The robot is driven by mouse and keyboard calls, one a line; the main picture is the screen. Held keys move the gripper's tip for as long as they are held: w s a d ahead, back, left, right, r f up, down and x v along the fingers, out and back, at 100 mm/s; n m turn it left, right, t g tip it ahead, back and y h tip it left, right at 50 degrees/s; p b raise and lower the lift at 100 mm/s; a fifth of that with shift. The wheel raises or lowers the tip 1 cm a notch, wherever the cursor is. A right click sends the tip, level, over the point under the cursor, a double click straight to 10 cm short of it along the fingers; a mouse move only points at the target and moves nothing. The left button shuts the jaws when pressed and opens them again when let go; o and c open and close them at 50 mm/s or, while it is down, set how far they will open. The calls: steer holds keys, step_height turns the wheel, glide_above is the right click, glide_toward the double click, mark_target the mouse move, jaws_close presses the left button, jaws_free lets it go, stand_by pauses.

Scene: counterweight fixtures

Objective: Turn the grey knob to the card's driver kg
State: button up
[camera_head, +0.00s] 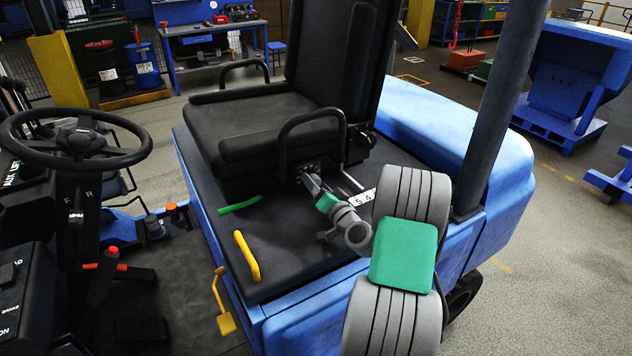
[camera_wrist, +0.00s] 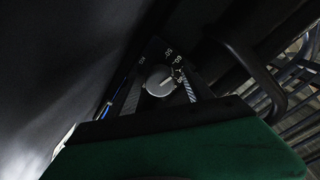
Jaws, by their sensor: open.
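The grey knob (camera_wrist: 160,80) is round and sits on a dark panel with white numbers around its upper right side. A pale line on its face seems to point right; the number it meets is too small to read surely. My gripper (camera_wrist: 160,91) is open, with one striped finger on each side of the knob; I cannot tell whether they touch it. In the head view my gripper (camera_head: 309,182) reaches the seat's base, where the knob is not clear. A white card (camera_head: 363,197) reading "54" lies on the dark deck, perhaps partly hidden behind my arm.
The black seat (camera_head: 245,125) has a looped armrest (camera_head: 313,122) close above my gripper. A yellow handle (camera_head: 246,256) and a green strip (camera_head: 240,205) are on the deck. The steering wheel (camera_head: 75,140) is at left, and a dark post (camera_head: 497,110) stands at right.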

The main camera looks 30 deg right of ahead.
jaws_close()
stand_by(0.7)
